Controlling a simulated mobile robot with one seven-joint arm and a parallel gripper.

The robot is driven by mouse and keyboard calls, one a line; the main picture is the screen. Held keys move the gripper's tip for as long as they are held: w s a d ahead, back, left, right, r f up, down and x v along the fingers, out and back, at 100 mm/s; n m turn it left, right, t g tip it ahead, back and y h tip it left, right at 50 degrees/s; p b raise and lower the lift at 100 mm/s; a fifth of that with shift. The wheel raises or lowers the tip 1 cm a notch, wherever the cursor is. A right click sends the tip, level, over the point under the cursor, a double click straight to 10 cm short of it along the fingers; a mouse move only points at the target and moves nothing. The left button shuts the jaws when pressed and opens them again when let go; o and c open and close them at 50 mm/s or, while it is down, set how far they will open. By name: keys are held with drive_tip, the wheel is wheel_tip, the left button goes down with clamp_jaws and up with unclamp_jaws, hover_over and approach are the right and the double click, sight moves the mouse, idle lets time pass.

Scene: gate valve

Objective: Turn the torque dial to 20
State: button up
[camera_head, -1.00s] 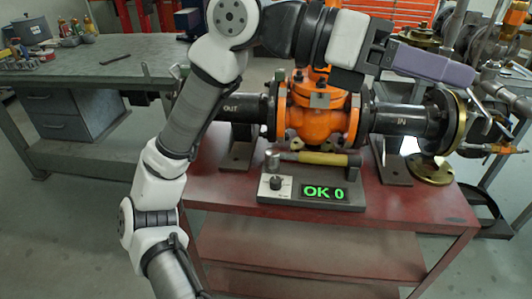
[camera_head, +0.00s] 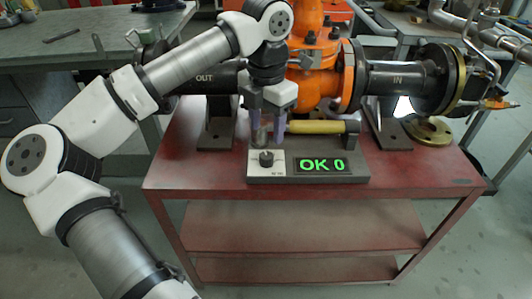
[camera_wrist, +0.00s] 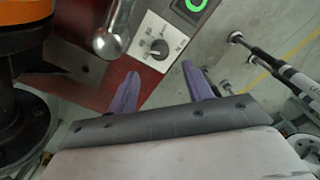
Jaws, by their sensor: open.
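The torque dial (camera_head: 266,158) is a small black knob on a white panel at the left of a grey box (camera_head: 310,178). It also shows in the wrist view (camera_wrist: 158,47), beyond my fingertips. The green display (camera_head: 321,165) on the box reads "OK 0". My gripper (camera_head: 266,142) points down just above and behind the dial in the head view. Its two purple fingers are apart with nothing between them; in the wrist view my gripper (camera_wrist: 160,70) has the dial in line with the gap. I cannot tell the exact height left between fingertips and dial.
A torque wrench with a yellow handle (camera_head: 318,127) lies along the back of the box; its round metal head (camera_wrist: 111,40) is close to one finger in the wrist view. The orange valve (camera_head: 315,65) stands behind. The red table (camera_head: 420,180) is clear at right front.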

sight(267, 155)
wheel_tip(267, 155, down, 8)
drive_tip(key=shift+r+b, duration=0.1)
drive_tip(key=shift+b, duration=0.35)
drive_tip(key=shift+c, duration=0.2)
drive_tip(key=c, duration=0.9)
